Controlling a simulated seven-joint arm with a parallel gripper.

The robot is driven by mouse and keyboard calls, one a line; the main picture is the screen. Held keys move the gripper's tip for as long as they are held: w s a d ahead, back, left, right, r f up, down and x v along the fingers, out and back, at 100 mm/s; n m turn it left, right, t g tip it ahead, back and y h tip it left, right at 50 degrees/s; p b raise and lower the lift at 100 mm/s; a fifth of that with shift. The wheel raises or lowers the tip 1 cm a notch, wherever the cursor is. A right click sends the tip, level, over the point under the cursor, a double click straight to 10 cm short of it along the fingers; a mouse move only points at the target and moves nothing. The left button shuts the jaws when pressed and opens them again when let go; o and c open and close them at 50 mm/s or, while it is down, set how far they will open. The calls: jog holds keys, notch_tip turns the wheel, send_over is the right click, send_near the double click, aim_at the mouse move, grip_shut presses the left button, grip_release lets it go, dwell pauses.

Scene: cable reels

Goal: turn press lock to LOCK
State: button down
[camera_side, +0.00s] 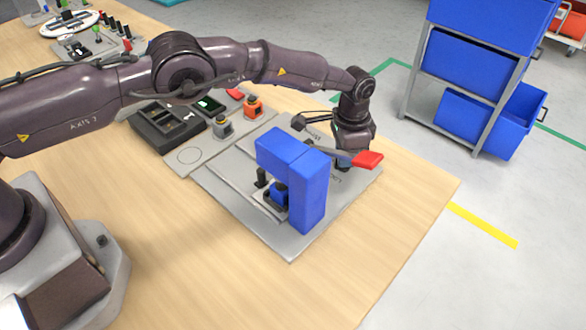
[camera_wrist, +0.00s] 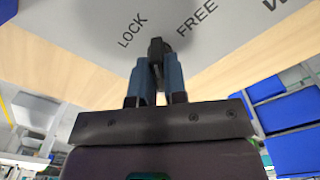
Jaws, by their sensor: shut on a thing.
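The press lock, a small dark knob (camera_wrist: 157,46), shows in the wrist view between my blue fingertips. My gripper (camera_wrist: 158,62) is shut on it. The words LOCK (camera_wrist: 132,29) and FREE (camera_wrist: 198,14) are printed on the grey plate past the knob, LOCK to its left and FREE to its right. Which word the knob points to cannot be told. In the side view, the blue press (camera_side: 308,192) with its red-ended lever (camera_side: 367,159) stands in front of my wrist.
The press stands on a grey base plate (camera_side: 285,246) on the wooden table (camera_side: 400,205). A dark tray (camera_side: 168,128) and small orange (camera_side: 253,107) and grey (camera_side: 222,127) blocks lie left of it. Blue bins (camera_side: 472,72) stand on a rack beyond the table. The table's front is clear.

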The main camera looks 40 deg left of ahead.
jog(key=shift+n, duration=0.8)
jog(key=n, duration=0.6)
jog(key=c, duration=1.2)
grip_release()
notch_tip(320, 180, up, 7)
jog(key=shift+r, duration=0.1)
